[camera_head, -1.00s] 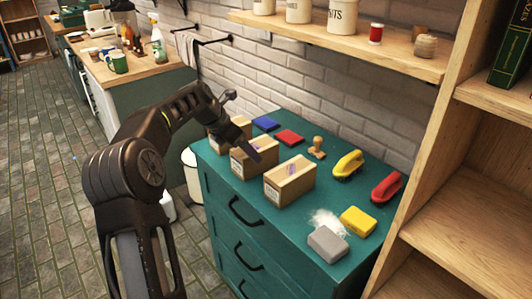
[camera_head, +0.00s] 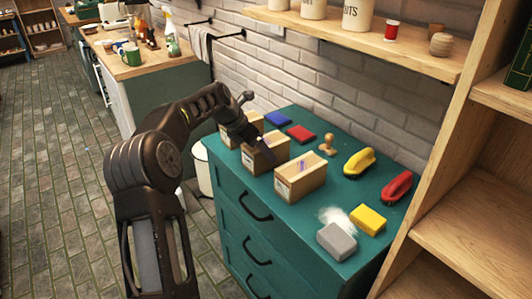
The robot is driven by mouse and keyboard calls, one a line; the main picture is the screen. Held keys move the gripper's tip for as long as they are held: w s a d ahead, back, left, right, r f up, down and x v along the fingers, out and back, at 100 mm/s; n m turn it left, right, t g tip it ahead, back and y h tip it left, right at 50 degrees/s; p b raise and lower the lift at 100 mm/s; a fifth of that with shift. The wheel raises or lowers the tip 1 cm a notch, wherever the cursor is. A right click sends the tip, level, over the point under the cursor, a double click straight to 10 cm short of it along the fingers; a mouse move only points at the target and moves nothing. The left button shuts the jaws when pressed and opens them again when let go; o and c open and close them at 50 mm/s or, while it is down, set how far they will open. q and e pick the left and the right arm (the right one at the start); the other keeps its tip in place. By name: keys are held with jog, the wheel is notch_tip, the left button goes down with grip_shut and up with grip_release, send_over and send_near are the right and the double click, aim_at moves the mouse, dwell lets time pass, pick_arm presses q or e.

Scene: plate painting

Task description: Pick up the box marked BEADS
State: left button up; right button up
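The front box has something purple inside. My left gripper (camera_head: 266,150) is at the middle box, pointing down at its top. Its fingertips are small and dark, so I cannot tell whether it grips the box. My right gripper is not in view.
Blue (camera_head: 278,119) and red (camera_head: 300,133) blocks, a wooden stamp (camera_head: 327,145), yellow (camera_head: 359,162) and red (camera_head: 397,187) brushes, a yellow block (camera_head: 368,220) and a grey block (camera_head: 337,241) lie on the cabinet. A wooden shelf (camera_head: 400,58) hangs above.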

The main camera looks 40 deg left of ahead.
pick_arm(q)
jog(key=p+x, duration=0.1)
jog(key=x, duration=0.4)
jog(key=shift+f, duration=0.1)
jog(key=shift+c, duration=0.4)
grip_shut()
dwell(0.9)
